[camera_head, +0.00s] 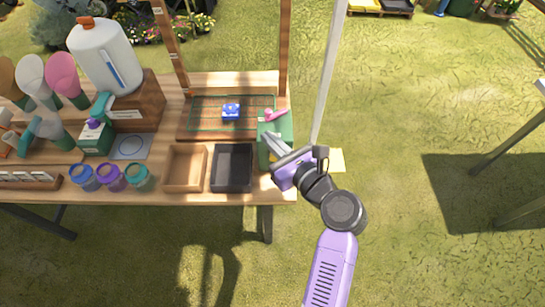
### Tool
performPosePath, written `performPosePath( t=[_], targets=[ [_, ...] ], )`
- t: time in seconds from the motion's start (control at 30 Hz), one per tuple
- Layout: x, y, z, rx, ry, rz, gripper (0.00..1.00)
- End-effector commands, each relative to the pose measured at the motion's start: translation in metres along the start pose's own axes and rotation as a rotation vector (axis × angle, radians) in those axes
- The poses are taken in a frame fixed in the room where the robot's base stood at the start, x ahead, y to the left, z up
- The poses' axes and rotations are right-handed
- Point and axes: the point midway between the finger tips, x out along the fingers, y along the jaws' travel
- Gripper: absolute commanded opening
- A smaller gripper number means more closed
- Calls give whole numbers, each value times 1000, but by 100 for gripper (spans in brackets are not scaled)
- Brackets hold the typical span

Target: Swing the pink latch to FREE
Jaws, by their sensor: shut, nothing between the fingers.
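The pink latch (276,114) is a small lever on top of a green box (284,128) at the right end of the wooden table. It lies roughly flat, its narrow end pointing to the upper right. Any FREE marking is too small to read. My gripper (268,140) is just in front of and below the latch, over the near face of the green box, with a visible gap to the latch. Its fingers are together and empty. My purple and dark wrist hides the lower part of the green box.
A blue block (231,111) sits on a netted board inside an upright wooden frame (284,50). A wooden tray (185,168) and a black tray (232,168) lie along the front edge. Jars, scoops and a white jug (105,58) crowd the left. A grey post (328,75) stands close right.

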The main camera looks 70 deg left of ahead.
Motion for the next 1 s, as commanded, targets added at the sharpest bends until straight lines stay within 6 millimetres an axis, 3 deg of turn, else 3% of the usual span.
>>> performPosePath(
  t=[0.2, 0.4, 0.87, 1.0],
  targets=[
    [-33, 18, 0, 0, 0, -2, 0],
    [-51, 27, 1, 0, 0, -2, 0],
    [-53, 30, 1, 0, 1, 1, 0],
    [-44, 46, -14, 7, 7, 26, 0]
  ],
)
